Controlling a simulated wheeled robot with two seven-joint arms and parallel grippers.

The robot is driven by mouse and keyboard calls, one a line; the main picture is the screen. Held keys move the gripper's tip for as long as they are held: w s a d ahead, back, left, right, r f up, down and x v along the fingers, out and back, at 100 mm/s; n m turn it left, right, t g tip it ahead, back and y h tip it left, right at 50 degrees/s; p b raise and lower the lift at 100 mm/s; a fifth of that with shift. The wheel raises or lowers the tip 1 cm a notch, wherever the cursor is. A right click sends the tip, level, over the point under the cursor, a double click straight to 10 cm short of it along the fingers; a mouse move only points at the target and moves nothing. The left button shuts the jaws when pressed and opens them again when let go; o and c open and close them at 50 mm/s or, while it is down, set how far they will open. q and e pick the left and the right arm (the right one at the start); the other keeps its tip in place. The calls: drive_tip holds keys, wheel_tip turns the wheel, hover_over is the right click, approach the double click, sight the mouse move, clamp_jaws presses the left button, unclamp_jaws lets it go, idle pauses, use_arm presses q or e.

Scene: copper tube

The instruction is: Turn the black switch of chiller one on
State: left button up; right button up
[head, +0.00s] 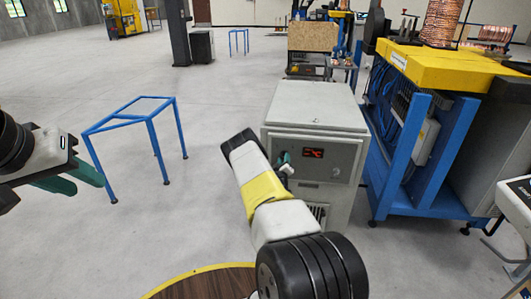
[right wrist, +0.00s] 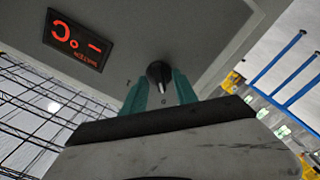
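The chiller (head: 318,107) is a grey cabinet with a red lit display, right of the middle in the head view. Its front also shows in the right wrist view (right wrist: 205,30). The black switch (right wrist: 159,73) is a round knob with a pale mark, on the panel beside the display. My right gripper (right wrist: 160,84) has its green fingers on both sides of the knob; whether they press on it I cannot tell. In the head view my right gripper (head: 284,161) is at the chiller's front. My left gripper (head: 78,178) is empty, fingers apart, at the left edge.
A blue frame stand (head: 130,118) is on the floor at left. A blue-framed machine with a yellow top (head: 440,66) stands close right of the chiller. A round wooden top with a yellow rim (head: 190,280) is at the bottom. The floor between is clear.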

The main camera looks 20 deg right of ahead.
clamp_jaws()
drive_tip(key=shift+m, duration=0.4)
drive_tip(key=shift+d+m, duration=0.1)
drive_tip(key=shift+m, duration=8.5)
drive_tip(key=shift+s, duration=0.1)
